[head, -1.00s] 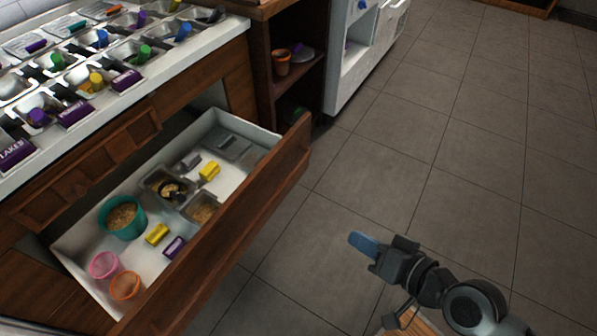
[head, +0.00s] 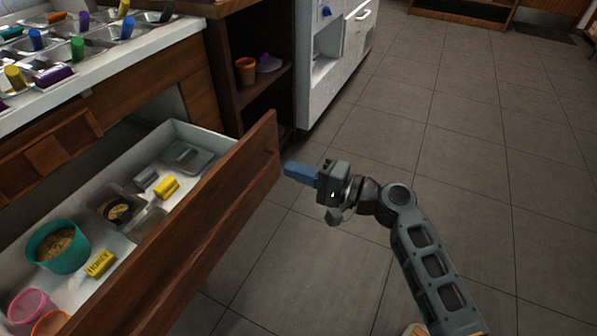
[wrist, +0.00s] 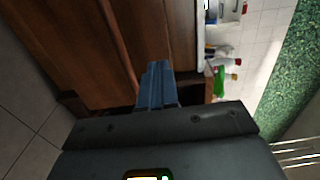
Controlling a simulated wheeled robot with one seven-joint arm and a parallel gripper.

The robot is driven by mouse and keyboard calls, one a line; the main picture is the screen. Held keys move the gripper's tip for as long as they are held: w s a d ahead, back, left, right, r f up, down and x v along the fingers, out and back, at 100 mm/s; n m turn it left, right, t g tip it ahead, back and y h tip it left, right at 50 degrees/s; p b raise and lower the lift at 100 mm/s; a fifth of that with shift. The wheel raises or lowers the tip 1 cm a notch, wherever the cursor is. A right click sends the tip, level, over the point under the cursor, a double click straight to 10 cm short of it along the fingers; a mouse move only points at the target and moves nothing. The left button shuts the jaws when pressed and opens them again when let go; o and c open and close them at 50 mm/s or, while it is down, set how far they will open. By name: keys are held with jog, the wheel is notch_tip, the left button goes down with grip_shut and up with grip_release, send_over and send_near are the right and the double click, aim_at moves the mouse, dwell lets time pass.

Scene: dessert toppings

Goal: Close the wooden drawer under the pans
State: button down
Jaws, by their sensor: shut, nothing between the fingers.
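The wooden drawer (head: 215,215) stands pulled out under the counter of pans in the head view. Its white inside holds tubs and small containers. My gripper (head: 290,169) is shut and empty, its blue fingers close to the right end of the drawer's wooden front. I cannot tell whether they touch it. In the wrist view the blue fingers (wrist: 157,80) are together in front of brown wood panels. The pans (head: 105,35) sit in the white counter at the upper left, with coloured handles sticking up.
In the drawer are a teal tub (head: 57,248), a pink cup (head: 32,308) and a yellow container (head: 100,263). The tiled floor at right is clear.

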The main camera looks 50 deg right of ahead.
aim_at(242, 152)
jog(key=x, duration=1)
jog(key=shift+w+a, duration=0.1)
jog(key=shift+w, duration=0.25)
